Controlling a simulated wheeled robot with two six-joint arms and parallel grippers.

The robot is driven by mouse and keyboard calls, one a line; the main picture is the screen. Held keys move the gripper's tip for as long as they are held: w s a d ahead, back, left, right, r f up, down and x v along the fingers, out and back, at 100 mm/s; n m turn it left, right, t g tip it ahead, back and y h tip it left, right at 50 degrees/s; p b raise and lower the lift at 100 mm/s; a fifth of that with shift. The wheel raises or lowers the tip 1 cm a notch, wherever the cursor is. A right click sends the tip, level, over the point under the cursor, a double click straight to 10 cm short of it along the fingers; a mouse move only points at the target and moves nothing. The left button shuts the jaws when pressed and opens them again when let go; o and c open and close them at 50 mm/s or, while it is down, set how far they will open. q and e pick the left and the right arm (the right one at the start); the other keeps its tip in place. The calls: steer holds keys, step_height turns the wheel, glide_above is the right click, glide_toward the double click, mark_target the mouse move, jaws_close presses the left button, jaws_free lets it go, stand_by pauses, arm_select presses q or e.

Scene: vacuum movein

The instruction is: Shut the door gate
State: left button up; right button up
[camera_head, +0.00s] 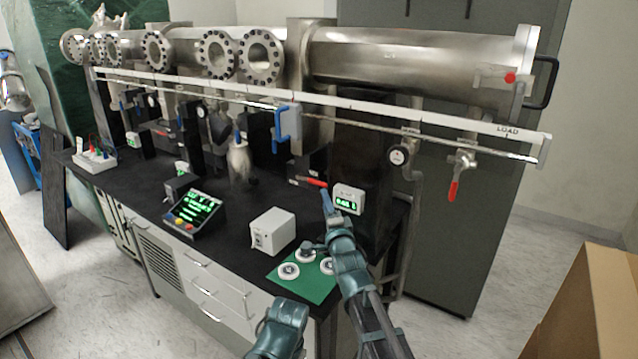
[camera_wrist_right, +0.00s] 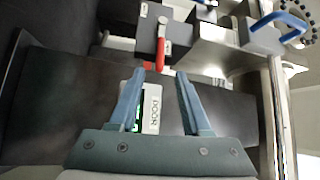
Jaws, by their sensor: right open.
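The door gate's valve shows as a dark block (camera_head: 306,165) with a red lever handle (camera_head: 314,183), low on the bench's right part. In the right wrist view the red handle (camera_wrist_right: 160,52) points down toward me, just beyond and between my fingertips. A small white box (camera_head: 348,199) with a green readout stands beside it; the wrist view shows its label DOOR (camera_wrist_right: 152,108), seen between the fingers. My right gripper (camera_head: 325,192) is open, its tips close to the handle. The wrist view also shows the gripper (camera_wrist_right: 160,74) with nothing between its tips.
A long white rail (camera_head: 350,104) marked LOAD crosses above the bench. A green mat (camera_head: 305,278) with round knobs, a grey box (camera_head: 271,231) and a display console (camera_head: 196,213) stand on the black bench top.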

mark_target(319, 183)
steer(key=p+x, duration=0.1)
steer(key=x, duration=0.8)
steer(key=shift+w, duration=0.3)
steer(key=shift+c, duration=0.2)
jaws_close()
stand_by(0.7)
